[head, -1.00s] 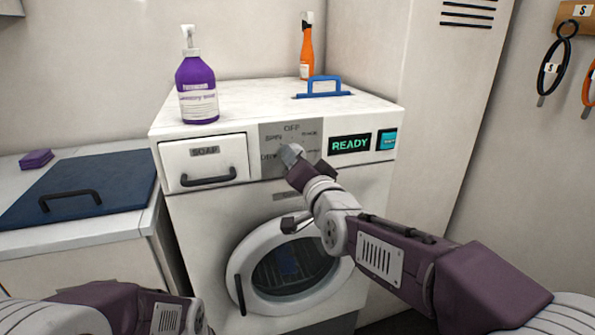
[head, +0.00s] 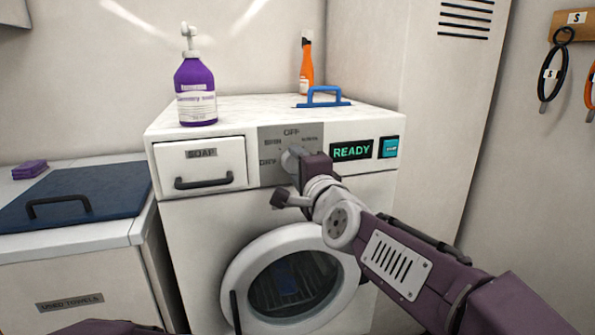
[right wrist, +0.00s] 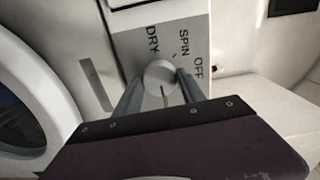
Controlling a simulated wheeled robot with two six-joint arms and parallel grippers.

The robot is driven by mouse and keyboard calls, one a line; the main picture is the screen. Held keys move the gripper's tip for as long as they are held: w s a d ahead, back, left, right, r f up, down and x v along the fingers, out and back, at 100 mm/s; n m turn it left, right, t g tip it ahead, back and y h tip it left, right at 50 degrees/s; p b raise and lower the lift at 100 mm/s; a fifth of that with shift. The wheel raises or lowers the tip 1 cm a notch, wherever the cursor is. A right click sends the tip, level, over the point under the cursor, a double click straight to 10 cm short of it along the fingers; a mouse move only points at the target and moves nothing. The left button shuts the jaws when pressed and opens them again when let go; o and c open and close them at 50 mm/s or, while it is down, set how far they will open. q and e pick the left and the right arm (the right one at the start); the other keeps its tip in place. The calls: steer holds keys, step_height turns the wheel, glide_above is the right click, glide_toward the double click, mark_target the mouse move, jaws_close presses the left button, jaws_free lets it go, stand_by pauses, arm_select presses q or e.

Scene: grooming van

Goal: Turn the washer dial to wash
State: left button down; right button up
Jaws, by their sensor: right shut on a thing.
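The washer (head: 185,225) is white, with a grey dial panel (head: 268,135) on its front. The labels OFF, SPIN and DRY are legible in the right wrist view; the panel's right-hand labels are blurred or hidden. My right gripper (head: 291,158) is at the panel, covering most of the dial in the head view. In the right wrist view, the round pale dial knob (right wrist: 160,74) sits between the two fingers of the right gripper (right wrist: 160,82), which are shut on it. I cannot tell which label the knob points to. My left gripper is out of view.
A green READY display (head: 351,150) and a teal button (head: 391,147) are right of the dial. The soap drawer (head: 215,160) is left of it. The round door (head: 240,275) is below.

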steer(key=shift+m, duration=0.3)
stand_by(0.4)
steer(key=o, duration=1.4)
steer(key=shift+c, duration=0.2)
steer(key=p+v, duration=0.5)
steer(key=v, duration=0.4)
